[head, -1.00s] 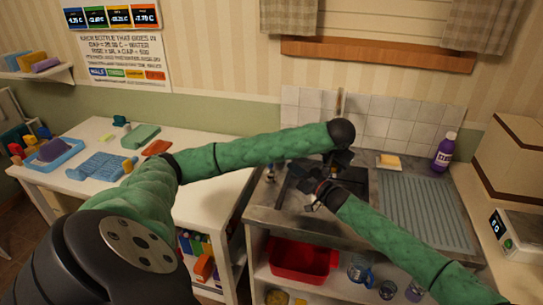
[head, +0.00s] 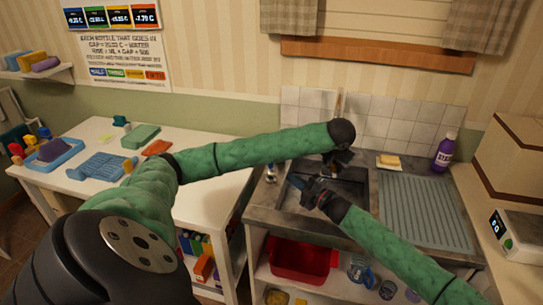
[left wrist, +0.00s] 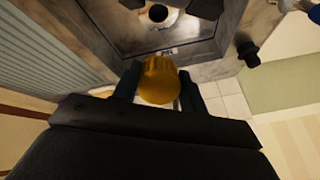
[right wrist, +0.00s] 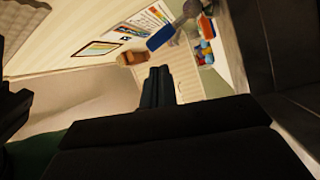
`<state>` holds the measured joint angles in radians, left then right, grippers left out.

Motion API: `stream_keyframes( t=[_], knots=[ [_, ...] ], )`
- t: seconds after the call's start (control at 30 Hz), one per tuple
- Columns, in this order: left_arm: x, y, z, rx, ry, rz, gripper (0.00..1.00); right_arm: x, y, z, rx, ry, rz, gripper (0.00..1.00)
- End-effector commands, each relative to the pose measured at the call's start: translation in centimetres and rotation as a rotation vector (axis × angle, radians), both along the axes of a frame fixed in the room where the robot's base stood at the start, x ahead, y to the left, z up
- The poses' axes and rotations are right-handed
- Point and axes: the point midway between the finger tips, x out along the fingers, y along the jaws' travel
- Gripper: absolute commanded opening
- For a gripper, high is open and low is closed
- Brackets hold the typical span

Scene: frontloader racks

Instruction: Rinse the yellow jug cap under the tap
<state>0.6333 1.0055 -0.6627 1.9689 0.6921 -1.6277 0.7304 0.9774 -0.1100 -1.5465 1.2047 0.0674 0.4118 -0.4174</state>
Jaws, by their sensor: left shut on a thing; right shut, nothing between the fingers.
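The yellow jug cap (left wrist: 159,82) is between the fingers of my left gripper (left wrist: 158,88) in the left wrist view, with the sink beyond it. In the head view my left gripper (head: 338,168) points down at the back of the sink basin (head: 350,190); the cap cannot be made out there. My right gripper (head: 295,183) is shut and empty over the left part of the sink. Its closed fingers (right wrist: 157,86) also show in the right wrist view. The tap cannot be made out clearly; my left arm covers part of the area behind the sink.
The ribbed drainboard (head: 425,212) is right of the basin. A yellow sponge (head: 389,161) and a purple bottle (head: 444,152) stand at the back. A red tub (head: 301,261) is on the shelf below. The white table (head: 205,195) is at left.

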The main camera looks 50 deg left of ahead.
Motion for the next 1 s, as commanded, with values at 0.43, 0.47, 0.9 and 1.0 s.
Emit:
stream_keyframes(
  t=[0.43,0.47,0.9,1.0],
  knots=[
    [0.0,0.0,0.0,0.000,0.000,0.000,0.21,-0.9,-0.9,-1.1,0.029,-0.447,-0.033,0.00],
    [0.0,0.0,0.0,0.000,0.000,0.000,0.21,-0.9,-0.9,-1.1,0.030,-0.454,-0.033,0.00],
    [0.0,0.0,0.0,0.000,0.000,0.000,0.21,-1.6,4.2,-0.5,0.030,-0.464,-0.032,0.00],
    [0.0,0.0,0.0,0.000,0.000,0.000,0.21,-1.7,5.6,-0.3,0.031,-0.463,-0.033,0.00]
  ],
)
